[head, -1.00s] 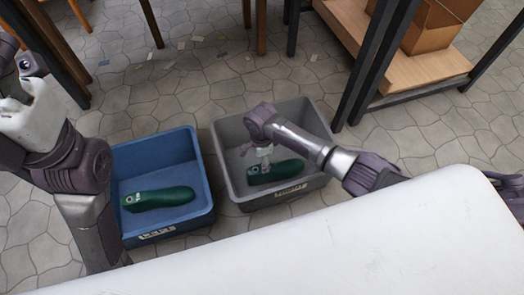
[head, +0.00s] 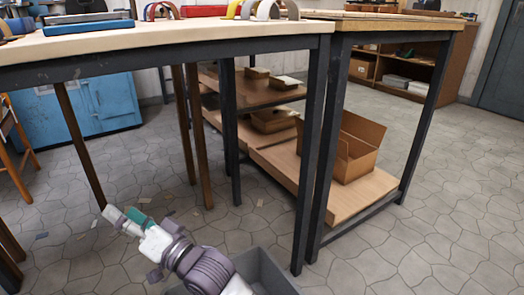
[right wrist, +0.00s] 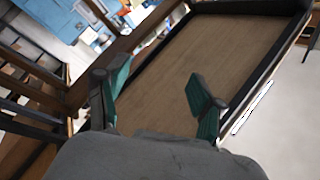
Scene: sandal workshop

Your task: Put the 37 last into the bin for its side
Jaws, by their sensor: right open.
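No last shows in either view now. The grey bin (head: 268,268) is at the bottom of the head view, with only a corner of its rim and wall in the picture. Its inside is mostly hidden behind my right arm and the frame edge. My right gripper (head: 125,217) is raised to the left of the grey bin, above the floor. In the right wrist view its green-padded fingers (right wrist: 158,88) stand apart with nothing between them. My left gripper is out of view.
A workbench (head: 160,40) with dark legs crosses the upper left. A shelf rack (head: 365,195) with an open cardboard box (head: 350,145) stands right of centre. A blue cabinet (head: 105,100) is at the back left. The stone floor at right is clear.

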